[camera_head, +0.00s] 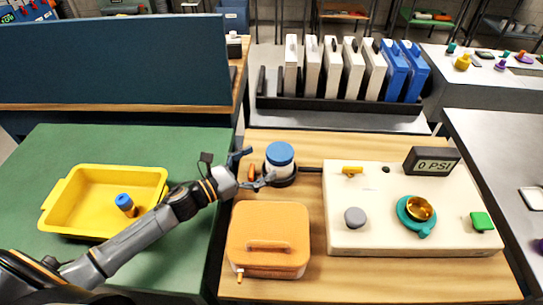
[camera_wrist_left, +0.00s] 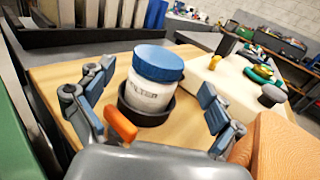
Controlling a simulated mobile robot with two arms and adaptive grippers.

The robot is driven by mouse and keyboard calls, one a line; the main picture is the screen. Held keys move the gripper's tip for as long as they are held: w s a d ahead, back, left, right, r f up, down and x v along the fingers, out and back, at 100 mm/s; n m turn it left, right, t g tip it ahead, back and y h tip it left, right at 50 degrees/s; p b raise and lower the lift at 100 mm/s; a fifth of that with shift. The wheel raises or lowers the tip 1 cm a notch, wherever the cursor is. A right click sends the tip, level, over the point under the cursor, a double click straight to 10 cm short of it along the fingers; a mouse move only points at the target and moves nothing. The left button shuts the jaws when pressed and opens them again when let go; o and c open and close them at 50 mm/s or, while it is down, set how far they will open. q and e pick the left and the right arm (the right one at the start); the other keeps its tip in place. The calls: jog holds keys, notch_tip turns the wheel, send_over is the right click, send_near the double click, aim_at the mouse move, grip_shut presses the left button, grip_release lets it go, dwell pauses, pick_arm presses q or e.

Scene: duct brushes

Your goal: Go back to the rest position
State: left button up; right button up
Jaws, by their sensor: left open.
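My left gripper (camera_head: 257,170) reaches in from the left over the wooden table and is open. In the left wrist view its two fingers (camera_wrist_left: 150,110) stand wide apart, with a white jar with a blue lid (camera_wrist_left: 152,85) in front of and between them. The fingers do not appear to touch the jar. The jar also shows in the head view (camera_head: 280,160), upright in a dark round holder (camera_head: 284,179). An orange lever (camera_wrist_left: 121,124) shows beside the holder near the left finger. My right gripper is not in view.
An orange case (camera_head: 268,237) lies just below the gripper. A cream panel (camera_head: 350,235) with a "0 PSI" display (camera_head: 431,161) stands right. A yellow tray (camera_head: 75,215) holding a small blue-topped item is left. A blue divider (camera_head: 115,62) and a rack (camera_head: 340,106) of white and blue panels stand behind.

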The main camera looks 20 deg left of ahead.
pick_arm(q)
jog(key=shift+s+a, duration=0.35)
jog(key=shift+s, duration=0.15)
